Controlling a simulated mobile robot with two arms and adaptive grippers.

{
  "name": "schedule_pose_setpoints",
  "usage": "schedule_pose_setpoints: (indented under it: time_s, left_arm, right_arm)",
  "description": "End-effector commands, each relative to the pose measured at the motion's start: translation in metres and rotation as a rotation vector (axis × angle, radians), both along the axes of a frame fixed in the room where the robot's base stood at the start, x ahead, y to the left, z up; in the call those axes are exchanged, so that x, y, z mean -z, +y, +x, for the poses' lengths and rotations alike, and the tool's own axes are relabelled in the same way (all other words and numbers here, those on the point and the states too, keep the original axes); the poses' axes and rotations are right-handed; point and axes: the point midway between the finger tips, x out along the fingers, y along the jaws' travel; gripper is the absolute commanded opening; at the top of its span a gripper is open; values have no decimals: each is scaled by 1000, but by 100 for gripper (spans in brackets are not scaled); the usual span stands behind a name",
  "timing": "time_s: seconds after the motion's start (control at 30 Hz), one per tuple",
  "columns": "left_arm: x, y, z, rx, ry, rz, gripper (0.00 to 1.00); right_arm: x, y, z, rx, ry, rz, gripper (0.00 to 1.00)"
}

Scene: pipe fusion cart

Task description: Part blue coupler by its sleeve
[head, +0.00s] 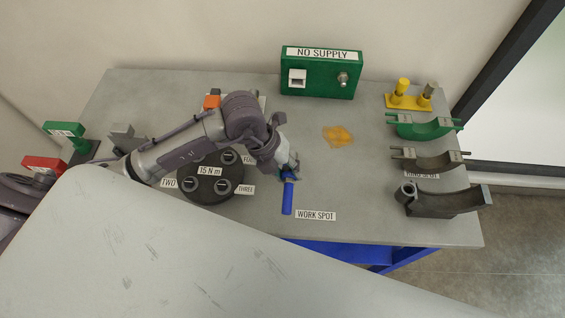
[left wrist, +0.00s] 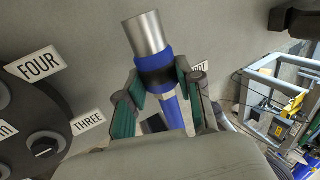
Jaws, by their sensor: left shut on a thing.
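The blue coupler shows in the head view as a blue rod (head: 287,199) pointing toward the front edge, beside the WORK SPOT label. In the left wrist view it has a bare silver metal end (left wrist: 147,34), a blue collar with a dark band (left wrist: 155,76), and a blue stem (left wrist: 172,113) below. My left gripper (head: 289,172) is at the rear end of the coupler. In the left wrist view its green-padded fingers (left wrist: 158,76) are shut on the coupler around the collar and dark band. Its silver end sticks out past the fingertips. My right gripper is not in view.
A dark dial disc (head: 206,192) with numbered knobs lies left of the coupler, under my left arm. A green NO SUPPLY box (head: 320,89) stands at the back. A yellowish patch (head: 338,136) and several curved clamps (head: 428,127) are to the right. The table's front edge is close.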

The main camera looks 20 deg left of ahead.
Motion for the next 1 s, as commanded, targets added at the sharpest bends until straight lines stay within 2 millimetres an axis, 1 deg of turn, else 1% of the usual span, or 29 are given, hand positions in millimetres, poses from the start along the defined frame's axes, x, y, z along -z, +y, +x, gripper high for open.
schedule_pose_setpoints:
  time_s: [0.27, 0.37, 0.57, 0.9, 1.0]
  left_arm:
    - [0, 0, 0, 0, -1, 0, 0]
    - [3, 0, 0, -1, 0, -1, 0]
    - [16, 0, 0, -1, 0, -1, 0]
    - [46, 1, 0, -2, 1, 0, 0]
    - [51, 0, 0, -2, 1, 0, 0]
  right_arm:
    - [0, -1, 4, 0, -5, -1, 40]
    - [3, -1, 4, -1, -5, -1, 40]
    - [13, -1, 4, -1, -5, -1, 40]
    - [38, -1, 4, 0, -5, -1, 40]
    - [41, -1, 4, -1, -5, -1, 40]
